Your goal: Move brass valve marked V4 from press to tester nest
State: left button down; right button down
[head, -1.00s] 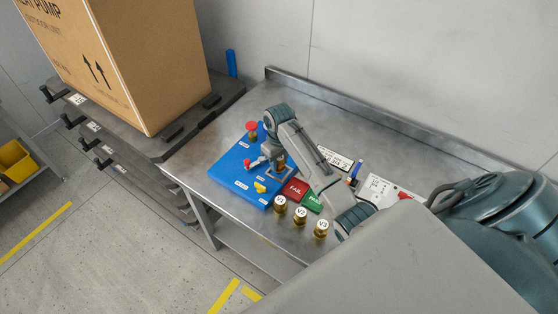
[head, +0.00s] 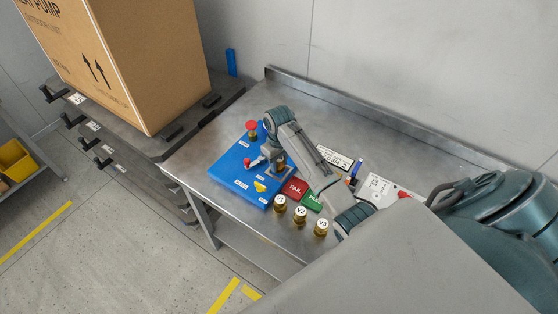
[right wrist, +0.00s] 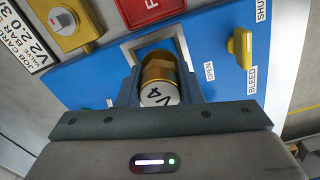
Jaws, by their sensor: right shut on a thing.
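The brass valve marked V4 (right wrist: 158,82) sits between the fingers of my right gripper (right wrist: 160,92) in the right wrist view. Its white top cap with the V4 mark faces the camera. The gripper is shut on it. Around and behind the valve is a pale square nest frame (right wrist: 133,50) on a blue tester plate (right wrist: 215,65). I cannot tell whether the valve is fully seated in it. In the head view my right gripper (head: 271,158) is over the blue plate (head: 228,172), and the arm hides most of the valve. My left gripper is not in view.
A red button (head: 252,126), a red-tipped lever (head: 255,162) and a yellow knob (head: 260,187) stand on the plate. Red FAIL (head: 294,188) and green (head: 312,203) pads lie beside it. Brass valves V2 (head: 300,215) and V3 (head: 321,228) and another (head: 279,203) stand in front.

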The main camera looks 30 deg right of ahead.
jog(key=shift+f, duration=0.6)
dwell(1.0)
jog(key=shift+c, duration=2.2)
grip_release()
jog(key=shift+r, duration=4)
jog(key=shift+f, duration=0.1)
